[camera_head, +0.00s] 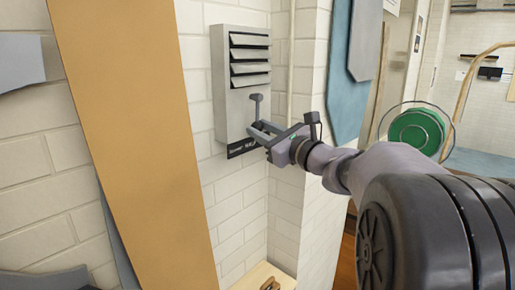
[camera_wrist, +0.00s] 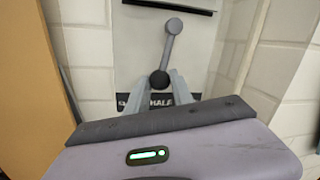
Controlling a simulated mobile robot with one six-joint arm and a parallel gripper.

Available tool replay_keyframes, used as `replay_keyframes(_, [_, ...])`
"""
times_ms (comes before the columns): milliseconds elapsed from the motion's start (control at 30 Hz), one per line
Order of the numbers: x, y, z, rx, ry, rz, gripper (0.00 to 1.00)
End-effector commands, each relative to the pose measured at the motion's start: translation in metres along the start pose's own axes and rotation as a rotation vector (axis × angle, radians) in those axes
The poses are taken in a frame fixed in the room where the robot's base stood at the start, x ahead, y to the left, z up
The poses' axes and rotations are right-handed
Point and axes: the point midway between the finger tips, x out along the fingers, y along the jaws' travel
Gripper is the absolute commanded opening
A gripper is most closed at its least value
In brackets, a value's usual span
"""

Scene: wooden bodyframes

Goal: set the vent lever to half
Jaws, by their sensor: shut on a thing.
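A grey vent box (camera_head: 228,100) with louvre slats is fixed to the white brick wall. Its lever (camera_head: 257,107) is on the lower front. In the wrist view the lever (camera_wrist: 168,48) hangs from a round grey pivot, pointing down and slightly left, with a dark ball knob (camera_wrist: 160,79) at its lower end. My gripper (camera_head: 260,131) is at the lever's lower end. In the wrist view my gripper (camera_wrist: 160,84) has its two fingers on either side of the knob, shut on it. The fingers partly hide the dark label plate (camera_wrist: 155,98) behind.
An orange-brown board (camera_head: 135,110) stands left of the vent box. A blue panel (camera_head: 345,80) hangs on the wall to the right. A light wooden surface (camera_head: 258,277) is below. A green disc (camera_head: 416,133) is behind my arm.

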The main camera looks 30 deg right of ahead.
Motion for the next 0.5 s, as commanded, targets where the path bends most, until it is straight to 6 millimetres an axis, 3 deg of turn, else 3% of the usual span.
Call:
replay_keyframes(33, [-0.001, -0.001, -0.007, -0.026, -0.005, -0.001, 0.00])
replay_keyframes(500, [0.002, -0.013, -0.007, -0.174, -0.033, 0.006, 0.00])
